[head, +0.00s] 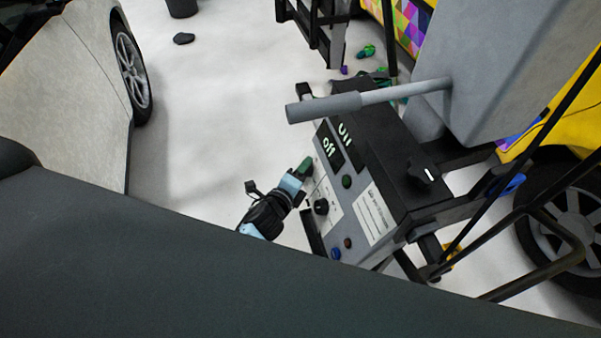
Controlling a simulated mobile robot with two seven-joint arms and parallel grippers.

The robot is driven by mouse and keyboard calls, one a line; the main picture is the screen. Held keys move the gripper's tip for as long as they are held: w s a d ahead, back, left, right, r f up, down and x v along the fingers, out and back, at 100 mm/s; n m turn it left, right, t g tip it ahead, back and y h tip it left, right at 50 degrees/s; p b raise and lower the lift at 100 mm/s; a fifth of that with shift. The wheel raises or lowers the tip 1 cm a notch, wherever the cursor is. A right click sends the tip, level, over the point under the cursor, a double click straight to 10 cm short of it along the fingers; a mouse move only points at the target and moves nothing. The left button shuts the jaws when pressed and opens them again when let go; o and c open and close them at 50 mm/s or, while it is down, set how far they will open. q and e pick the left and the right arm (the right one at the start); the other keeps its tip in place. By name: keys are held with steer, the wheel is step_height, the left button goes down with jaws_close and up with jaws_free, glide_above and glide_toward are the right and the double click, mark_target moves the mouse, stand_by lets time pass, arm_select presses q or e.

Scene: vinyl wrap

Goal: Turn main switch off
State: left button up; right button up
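A grey control panel (333,228) on a black frame stands right of centre in the head view. It carries a green "Off" display (328,147) and a second lit display (345,134) that seems to read "On". A black rotary knob (321,206) sits on a white plate; a green button (347,181) is nearby. A larger black knob (424,172) is farther right. I cannot tell which is the main switch. My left gripper (304,169) is at the panel's left edge, close to the rotary knob; its opening is unclear. My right gripper is not in view.
A grey bar-like handle (330,106) extends over the panel from a large grey body (510,60). A silver car (75,85) stands left and a yellow vehicle (570,110) right. A dark surface covers the bottom.

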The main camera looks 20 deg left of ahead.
arm_select(q)
steer(key=v, duration=0.8)
stand_by(0.4)
steer(key=s+a+f+n+g, duration=0.1)
steer(key=s+f+n+g, duration=0.1)
steer(key=s+n, duration=0.5)
steer(key=s+a+f+n+g, duration=0.2)
steer(key=s+f+n, duration=0.2)
steer(key=s+n, duration=0.3)
steer(key=s+a+f+n+g, duration=0.1)
steer(key=s+f+n, duration=0.3)
steer(key=s, duration=0.8)
steer(key=n+g, duration=0.1)
steer(key=n, duration=0.1)
steer(key=shift+a+n, duration=0.25)
steer(key=shift+n, duration=0.15)
